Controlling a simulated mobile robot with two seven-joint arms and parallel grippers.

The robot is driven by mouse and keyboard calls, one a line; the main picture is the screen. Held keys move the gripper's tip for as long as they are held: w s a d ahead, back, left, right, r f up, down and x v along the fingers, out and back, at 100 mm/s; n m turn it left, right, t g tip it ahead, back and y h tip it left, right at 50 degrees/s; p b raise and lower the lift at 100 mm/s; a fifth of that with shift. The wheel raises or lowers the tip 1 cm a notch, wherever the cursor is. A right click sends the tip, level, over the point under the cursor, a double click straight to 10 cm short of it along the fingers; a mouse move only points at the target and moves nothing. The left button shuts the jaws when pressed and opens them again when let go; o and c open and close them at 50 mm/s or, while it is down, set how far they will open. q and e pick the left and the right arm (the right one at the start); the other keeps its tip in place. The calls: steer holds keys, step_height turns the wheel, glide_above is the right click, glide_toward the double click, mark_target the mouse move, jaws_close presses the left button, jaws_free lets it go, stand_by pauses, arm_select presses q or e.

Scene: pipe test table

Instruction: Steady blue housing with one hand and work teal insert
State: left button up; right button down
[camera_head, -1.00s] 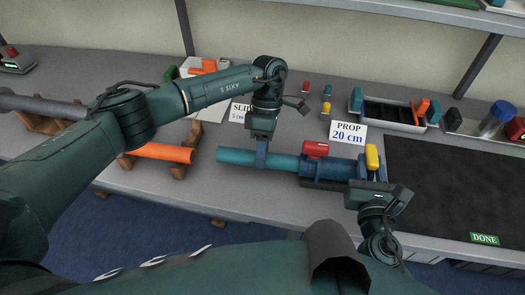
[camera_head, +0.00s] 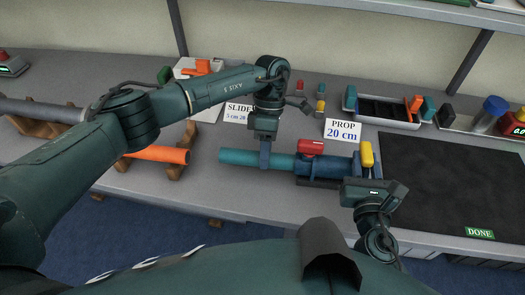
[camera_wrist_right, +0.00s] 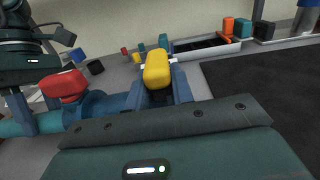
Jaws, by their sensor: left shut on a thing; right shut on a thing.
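The teal insert (camera_head: 238,158) is a tube lying level, its right part inside the dark blue housing (camera_head: 333,167). The housing carries a red block (camera_head: 310,147) on top and sits on a dark base. My left gripper (camera_head: 265,156) is shut around the teal insert, left of the housing. My right gripper (camera_head: 362,168) is shut at the housing's right end, beside a yellow block (camera_head: 366,153). In the right wrist view the yellow block (camera_wrist_right: 157,70) stands between the fingers; the exact contact is hidden.
An orange tube (camera_head: 155,154) and a grey tube (camera_head: 40,109) lie on brown supports at left. A "PROP 20 cm" card (camera_head: 342,130) stands behind the housing. A tray (camera_head: 383,117) is at back right.

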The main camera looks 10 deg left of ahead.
arm_select(q)
steer(key=o, duration=1.2)
steer(key=shift+r, duration=0.1)
steer(key=v, duration=0.7)
steer(key=shift+r, duration=0.15)
steer(key=shift+w, duration=0.1)
arm_select(e)
steer(key=c, duration=1.1)
jaws_free()
